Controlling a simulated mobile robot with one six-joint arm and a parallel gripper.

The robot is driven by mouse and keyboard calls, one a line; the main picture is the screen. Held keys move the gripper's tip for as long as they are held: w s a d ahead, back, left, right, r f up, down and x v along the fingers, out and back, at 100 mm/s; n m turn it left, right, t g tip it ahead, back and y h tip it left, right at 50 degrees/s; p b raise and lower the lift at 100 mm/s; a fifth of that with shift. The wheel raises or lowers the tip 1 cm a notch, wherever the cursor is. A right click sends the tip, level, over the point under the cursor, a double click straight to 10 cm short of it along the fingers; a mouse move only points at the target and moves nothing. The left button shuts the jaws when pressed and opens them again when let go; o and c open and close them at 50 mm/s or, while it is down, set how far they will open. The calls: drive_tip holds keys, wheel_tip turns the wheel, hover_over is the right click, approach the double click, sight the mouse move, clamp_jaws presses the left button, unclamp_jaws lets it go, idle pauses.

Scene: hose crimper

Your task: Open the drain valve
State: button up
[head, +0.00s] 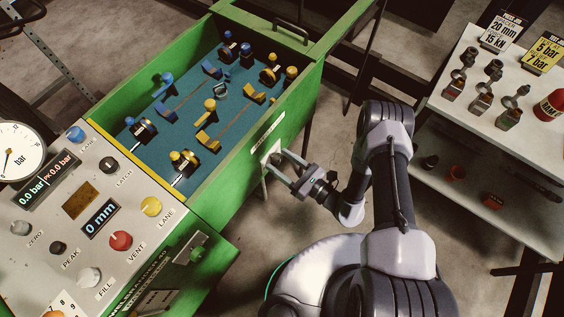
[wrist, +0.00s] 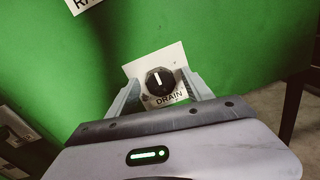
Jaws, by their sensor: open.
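The drain valve (wrist: 159,82) is a black round knob with a white pointer line, on a white plate (wrist: 172,59) marked DRAIN. The plate is on the green side wall of the bench. In the wrist view the pointer stands about upright, tipped slightly left. My gripper (wrist: 158,92) is open, with one finger on each side of the knob. I cannot tell whether the fingers touch it. In the head view my gripper (head: 276,169) is at the green side wall, and its fingers and arm hide most of the plate and knob.
The green bench (head: 250,150) holds a blue-green bed with blue and yellow fittings. A control panel (head: 100,215) with knobs, displays and a gauge (head: 14,148) is at the left. A white shelf (head: 480,120) with parts stands at the right. Floor between is clear around my arm.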

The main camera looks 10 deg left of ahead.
clamp_jaws()
drive_tip(key=shift+m, duration=0.3)
drive_tip(key=m+b, duration=0.1)
drive_tip(key=m, duration=0.7)
drive_tip(key=shift+w+f+b, duration=0.1)
drive_tip(key=shift+b, duration=0.3)
drive_tip(key=shift+d+m+g+b, duration=0.1)
drive_tip(key=shift+m+g+b, duration=0.25)
drive_tip(key=shift+m, duration=1.75)
drive_tip(key=shift+m+g+b, duration=0.15)
drive_tip(key=shift+m+b, duration=0.25)
drive_tip(key=shift+m, duration=1.7)
